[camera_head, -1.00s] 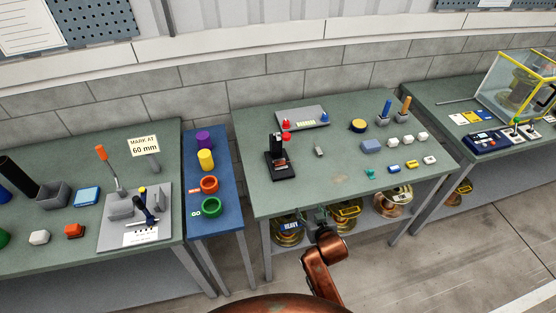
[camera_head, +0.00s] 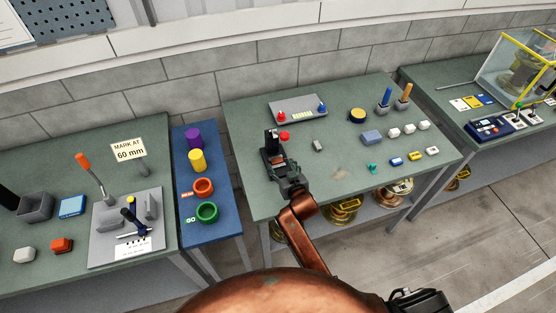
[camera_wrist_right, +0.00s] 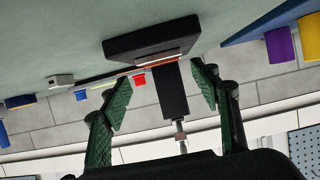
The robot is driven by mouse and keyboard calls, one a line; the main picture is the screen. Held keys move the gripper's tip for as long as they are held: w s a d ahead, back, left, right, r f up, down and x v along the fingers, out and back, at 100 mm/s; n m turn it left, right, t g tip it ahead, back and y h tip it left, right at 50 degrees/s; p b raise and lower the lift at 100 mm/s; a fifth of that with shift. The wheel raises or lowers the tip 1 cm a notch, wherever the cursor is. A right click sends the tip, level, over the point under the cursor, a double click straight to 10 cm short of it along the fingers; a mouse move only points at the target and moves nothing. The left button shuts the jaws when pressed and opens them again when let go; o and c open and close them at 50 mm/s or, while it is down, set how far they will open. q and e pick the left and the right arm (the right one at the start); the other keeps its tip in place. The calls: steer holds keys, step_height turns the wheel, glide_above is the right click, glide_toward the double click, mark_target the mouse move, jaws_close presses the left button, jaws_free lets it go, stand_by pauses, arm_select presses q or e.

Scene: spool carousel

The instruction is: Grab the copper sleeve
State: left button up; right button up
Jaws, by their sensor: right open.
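A small black press (camera_head: 270,145) stands on the middle green table (camera_head: 250,205), near its left end. In the right wrist view the black press (camera_wrist_right: 172,90) appears upside down, its dark base toward the top. A thin copper-coloured strip (camera_wrist_right: 135,72) shows by that base; I cannot tell if it is the copper sleeve. My right gripper (camera_head: 289,180) is at the near side of the press. In the wrist view its green-padded fingers (camera_wrist_right: 165,85) are open, one on each side of the press column, holding nothing. My left gripper is out of view.
A grey tray (camera_head: 298,108) with a red and a blue piece lies behind the press. A small grey block (camera_head: 318,145) lies to its right. A blue side table (camera_head: 208,228) holds coloured cylinders and rings at left. Table space right of my gripper is fairly clear.

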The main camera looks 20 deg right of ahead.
mark_target(277, 161)
steer(key=x, duration=0.3)
steer(key=shift+w+a, duration=0.25)
steer(key=shift+w, duration=0.1)
steer(key=shift+w+f, duration=0.15)
steer(key=shift+c, duration=0.4)
steer(key=c, duration=0.8)
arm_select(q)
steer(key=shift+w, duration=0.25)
arm_select(e)
steer(key=shift+c, duration=1.3)
